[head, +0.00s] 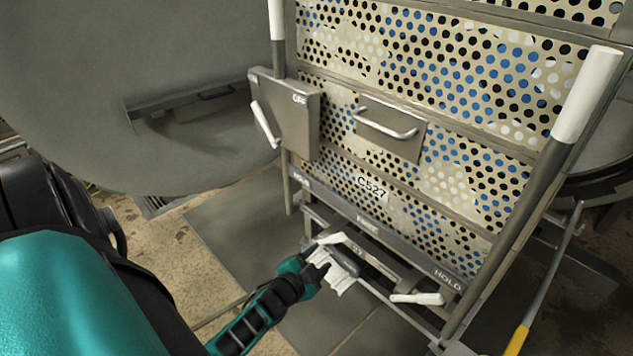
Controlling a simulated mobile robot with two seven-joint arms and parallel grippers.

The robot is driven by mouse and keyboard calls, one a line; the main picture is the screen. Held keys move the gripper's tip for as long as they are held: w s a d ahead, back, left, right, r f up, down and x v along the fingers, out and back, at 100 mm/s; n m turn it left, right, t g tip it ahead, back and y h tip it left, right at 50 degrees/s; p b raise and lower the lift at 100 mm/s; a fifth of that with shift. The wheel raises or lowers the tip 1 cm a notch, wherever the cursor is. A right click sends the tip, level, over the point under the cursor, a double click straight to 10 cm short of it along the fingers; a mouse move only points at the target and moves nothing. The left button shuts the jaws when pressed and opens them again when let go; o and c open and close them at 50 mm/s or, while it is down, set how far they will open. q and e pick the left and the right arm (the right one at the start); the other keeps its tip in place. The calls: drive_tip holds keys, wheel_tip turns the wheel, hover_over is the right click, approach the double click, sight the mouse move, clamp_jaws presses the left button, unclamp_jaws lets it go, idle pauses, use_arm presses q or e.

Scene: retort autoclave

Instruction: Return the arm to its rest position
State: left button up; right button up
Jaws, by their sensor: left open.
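My left gripper (336,272) is open at the lower middle of the head view, at the end of my teal and black arm. It is in front of the lower frame of a perforated metal cart (455,235) marked C527. A white-gripped lever (331,239) shows right beside its fingers; I cannot tell whether they touch. I see nothing held between the fingers. My right gripper is not in view.
A white-ended pedal (418,298) sits below the HOLD label. A box marked OFF (292,110) with a white handle is on the cart's left. A large grey rounded surface (150,70) fills the upper left. Floor (235,225) is clear left of the cart.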

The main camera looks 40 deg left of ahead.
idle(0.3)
use_arm(q)
drive_tip(key=s+d+r+n+g+h, duration=0.25)
drive_tip(key=s+d+r, duration=0.3)
drive_tip(key=d, duration=0.55)
drive_tip(key=s+d+r+n+g+h, duration=0.1)
drive_tip(key=s+d+r+h, duration=0.4)
drive_tip(key=d, duration=0.7)
drive_tip(key=s+a+r+y+p, duration=0.1)
drive_tip(key=a+r+y+p, duration=0.1)
drive_tip(key=r+p, duration=0.6)
drive_tip(key=a+p, duration=0.1)
drive_tip(key=p, duration=0.5)
drive_tip(key=shift+s+r, duration=0.4)
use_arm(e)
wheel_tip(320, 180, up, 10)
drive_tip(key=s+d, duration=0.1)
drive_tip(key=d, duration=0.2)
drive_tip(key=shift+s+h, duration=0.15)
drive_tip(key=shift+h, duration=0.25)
use_arm(q)
drive_tip(key=shift+a+y, duration=0.1)
drive_tip(key=shift+y, duration=0.15)
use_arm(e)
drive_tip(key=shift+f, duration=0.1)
use_arm(q)
drive_tip(key=shift+c, duration=0.5)
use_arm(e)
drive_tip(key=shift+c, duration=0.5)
